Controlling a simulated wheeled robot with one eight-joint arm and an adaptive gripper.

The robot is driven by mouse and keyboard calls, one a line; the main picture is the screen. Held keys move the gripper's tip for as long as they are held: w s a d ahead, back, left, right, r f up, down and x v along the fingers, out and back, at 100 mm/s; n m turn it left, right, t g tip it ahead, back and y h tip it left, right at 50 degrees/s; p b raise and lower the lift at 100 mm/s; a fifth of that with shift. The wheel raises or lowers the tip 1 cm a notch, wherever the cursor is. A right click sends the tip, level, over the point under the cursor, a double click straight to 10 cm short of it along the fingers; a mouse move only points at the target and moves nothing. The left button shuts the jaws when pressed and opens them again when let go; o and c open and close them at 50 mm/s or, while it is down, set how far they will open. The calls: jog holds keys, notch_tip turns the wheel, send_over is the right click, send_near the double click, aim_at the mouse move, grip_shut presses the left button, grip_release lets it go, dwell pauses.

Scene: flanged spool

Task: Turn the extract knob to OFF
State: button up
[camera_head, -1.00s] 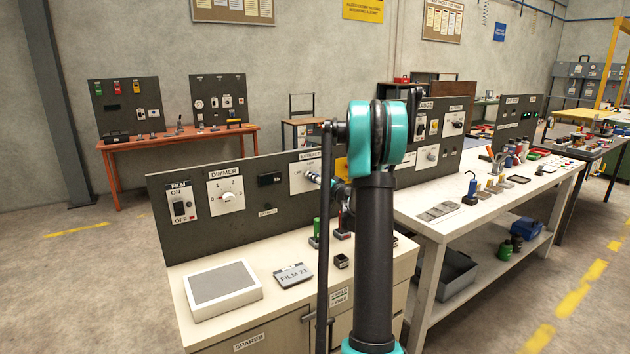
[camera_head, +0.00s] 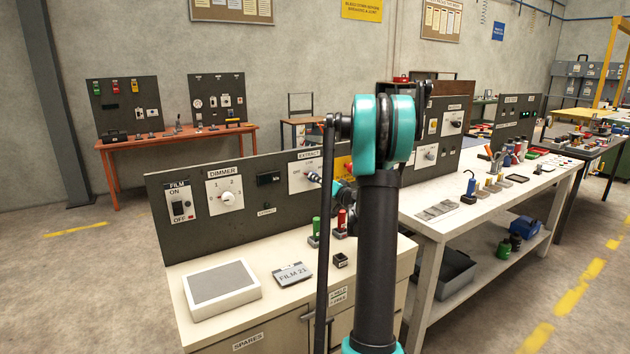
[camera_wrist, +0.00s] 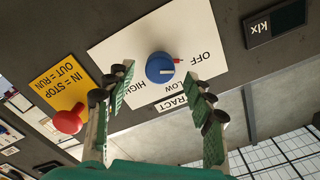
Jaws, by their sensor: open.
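The extract knob (camera_wrist: 160,68) is a round blue knob with a pale pointer line, on a white plate (camera_wrist: 115,52) that appears upside down in the wrist view. The plate reads OFF, LOW and HIGH, with a small red mark beside OFF. The pointer's exact setting is hard to tell. My gripper (camera_wrist: 159,74) is open, with one green-padded finger on each side of the knob's near side. I cannot tell whether either finger touches it.
A red stop button (camera_wrist: 68,121) on a yellow plate (camera_wrist: 57,90) sits beside the knob plate, close to one finger. A dark klx display (camera_wrist: 274,22) is on the other side. Below the panel, the bench holds a grey-topped box (camera_head: 222,288) and small upright tools (camera_head: 341,222).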

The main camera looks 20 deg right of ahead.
jog(key=v, duration=0.7)
jog(key=shift+s, duration=0.35)
jog(key=s+a+f+n+g+y, duration=0.15)
jog(key=s+a+f+g, duration=0.25)
jog(key=s+a, duration=0.4)
jog(key=s+a+f+n+g, duration=0.2)
jog(key=s+a+f+g, duration=0.15)
jog(key=s+a, duration=0.45)
jog(key=s+f+g+h, duration=0.2)
jog(key=s+f, duration=0.2)
jog(key=s, duration=0.3)
jog(key=s+f+n+g+h, duration=0.1)
jog(key=s+f+h, duration=0.1)
jog(key=s+f, duration=0.2)
jog(key=s+f+g+h, duration=0.2)
jog(key=s+f, duration=0.2)
jog(key=s, duration=0.6)
jog(key=shift+s+a+f+g, duration=0.15)
jog(key=shift+s+a+g, duration=0.2)
jog(key=shift+a, duration=0.05)
